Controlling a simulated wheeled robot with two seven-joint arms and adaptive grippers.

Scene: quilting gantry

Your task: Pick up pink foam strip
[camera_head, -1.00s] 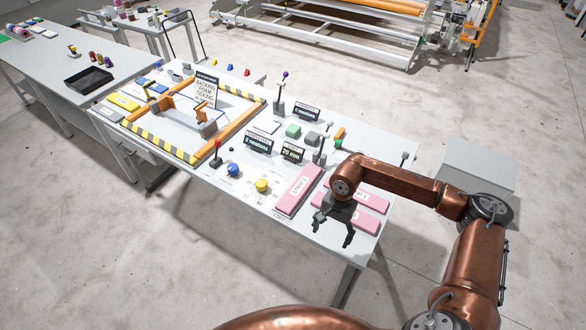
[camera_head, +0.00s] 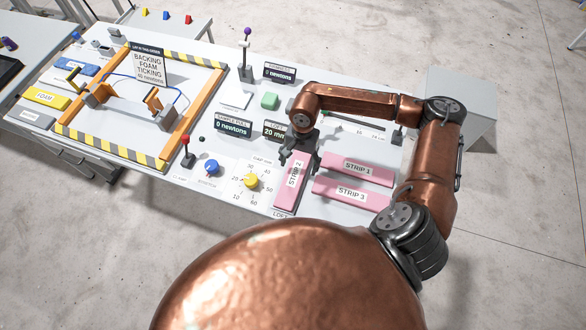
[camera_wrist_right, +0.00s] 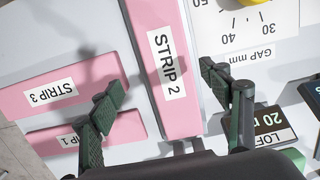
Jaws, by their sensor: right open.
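Three pink foam strips lie flat on the grey table. Strip 2 (camera_head: 291,186) lies lengthwise, left of strip 1 (camera_head: 358,169) and strip 3 (camera_head: 351,194), which lie across. My right gripper (camera_head: 299,160) is open over the far part of strip 2. In the right wrist view, strip 2 (camera_wrist_right: 165,65) runs between the open fingers of my right gripper (camera_wrist_right: 160,92), with a finger on each side; I cannot tell the height above it. Strip 3 (camera_wrist_right: 60,90) and strip 1 (camera_wrist_right: 75,140) are left of it there. My left gripper is not in view.
A yellow knob (camera_head: 251,181) and a blue knob (camera_head: 211,167) stand left of strip 2. Display signs, one reading 20 mm (camera_head: 275,131), stand behind. An orange frame (camera_head: 178,137) with striped edges fills the table's left. My copper body covers the front.

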